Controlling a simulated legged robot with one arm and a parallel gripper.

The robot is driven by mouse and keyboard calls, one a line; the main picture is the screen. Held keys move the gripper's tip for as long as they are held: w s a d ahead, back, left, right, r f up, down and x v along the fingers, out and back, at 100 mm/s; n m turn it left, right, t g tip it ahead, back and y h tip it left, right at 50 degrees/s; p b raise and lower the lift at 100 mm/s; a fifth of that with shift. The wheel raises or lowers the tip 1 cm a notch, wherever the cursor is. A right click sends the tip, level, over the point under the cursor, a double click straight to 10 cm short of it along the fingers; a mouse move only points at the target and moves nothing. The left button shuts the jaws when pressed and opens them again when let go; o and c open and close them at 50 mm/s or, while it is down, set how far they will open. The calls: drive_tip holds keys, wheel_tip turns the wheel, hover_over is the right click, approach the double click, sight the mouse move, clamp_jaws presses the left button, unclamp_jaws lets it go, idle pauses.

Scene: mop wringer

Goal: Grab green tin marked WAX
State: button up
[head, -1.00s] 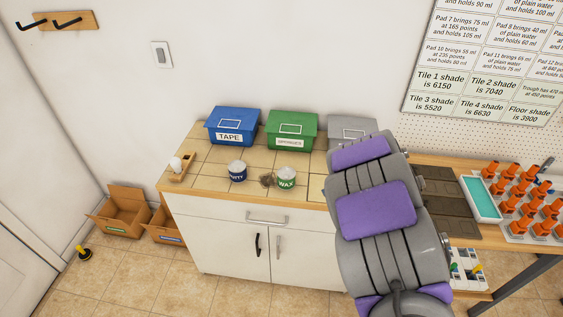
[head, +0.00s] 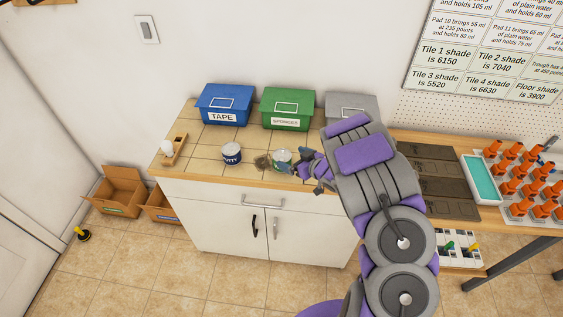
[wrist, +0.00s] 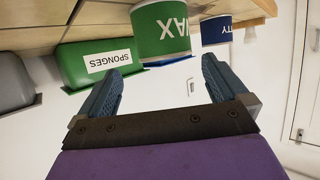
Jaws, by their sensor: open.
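The green tin marked WAX (head: 281,156) stands on the tiled counter top, partly hidden behind my gripper in the head view. My gripper (head: 302,163) is at the right side of the tin, near the counter's front edge. In the wrist view, which is upside down, the green tin (wrist: 165,28) with its white WAX lettering is just beyond and between the open fingers of my gripper (wrist: 163,67). The fingers hold nothing. I cannot tell whether a fingertip touches the tin.
A blue-labelled PUTTY tin (head: 231,153) and a small brown item (head: 262,161) stand left of the wax tin. Behind are the blue TAPE bin (head: 224,104), green SPONGES bin (head: 288,108) and grey bin (head: 350,105). Bare tiles lie between bins and tins.

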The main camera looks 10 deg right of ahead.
sight(283, 155)
drive_tip(key=shift+w+a+f, duration=0.2)
drive_tip(key=shift+w+f, duration=0.35)
drive_tip(key=shift+w, duration=0.25)
drive_tip(key=shift+w+a+f, duration=0.1)
drive_tip(key=shift+w+a, duration=0.15)
drive_tip(key=shift+a, duration=0.2)
drive_tip(key=w+a, duration=0.1)
drive_tip(key=w+a+f+b, duration=0.1)
drive_tip(key=w+a, duration=0.1)
drive_tip(key=shift+f, duration=0.3)
drive_tip(key=shift+w+f, duration=0.1)
drive_tip(key=shift+w, duration=0.2)
drive_tip(key=shift+d, duration=0.15)
drive_tip(key=c, duration=1.1)
